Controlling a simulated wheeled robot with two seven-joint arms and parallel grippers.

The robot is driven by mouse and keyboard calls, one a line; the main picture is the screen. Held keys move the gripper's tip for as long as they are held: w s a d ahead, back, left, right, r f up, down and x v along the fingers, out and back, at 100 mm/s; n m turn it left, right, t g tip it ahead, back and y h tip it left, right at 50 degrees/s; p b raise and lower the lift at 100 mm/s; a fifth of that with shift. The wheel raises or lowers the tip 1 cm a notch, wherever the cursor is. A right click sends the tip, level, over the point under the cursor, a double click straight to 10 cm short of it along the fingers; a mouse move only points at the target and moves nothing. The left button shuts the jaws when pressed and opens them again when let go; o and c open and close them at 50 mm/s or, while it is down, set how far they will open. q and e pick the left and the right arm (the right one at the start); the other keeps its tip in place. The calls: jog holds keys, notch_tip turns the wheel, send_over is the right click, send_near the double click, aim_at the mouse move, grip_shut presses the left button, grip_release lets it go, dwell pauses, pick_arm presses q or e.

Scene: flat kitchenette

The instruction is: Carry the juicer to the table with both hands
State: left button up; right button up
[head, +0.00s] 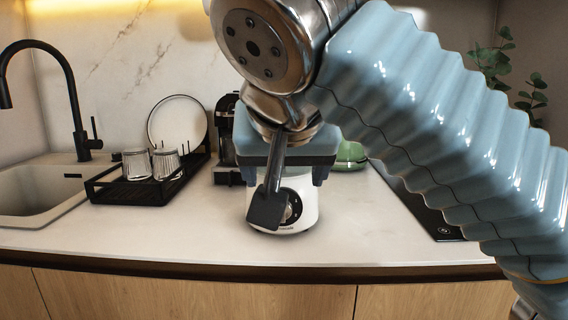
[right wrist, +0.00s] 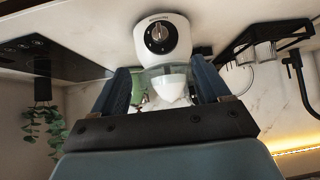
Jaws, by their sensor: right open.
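The juicer (head: 304,206) stands upright on the counter near its front edge, with a white rounded base and a dark dial. In the right wrist view, the juicer (right wrist: 184,30) appears upside down, with its clear bowl and white cone towards my palm. My right gripper (head: 286,180) is open above the juicer and hides its top in the head view. In the right wrist view, the open fingers of my right gripper (right wrist: 160,70) lie either side of the bowl; contact cannot be told. My left gripper is not in view. No table shows.
A black dish rack (head: 125,190) with glasses and a plate stands left, beside the sink (head: 38,203). A black coffee machine (head: 226,140) and a green object (head: 351,155) stand behind the juicer. A dark hob (head: 420,205) lies right. Counter left of the juicer is clear.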

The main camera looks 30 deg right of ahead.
jog(key=shift+w+f, duration=0.1)
jog(key=b+x, duration=0.2)
jog(key=x, duration=1.1)
jog(key=shift+w+d+f+b, duration=0.15)
jog(key=shift+f+b, duration=0.1)
jog(key=shift+b, duration=0.05)
grip_shut()
dwell(1.0)
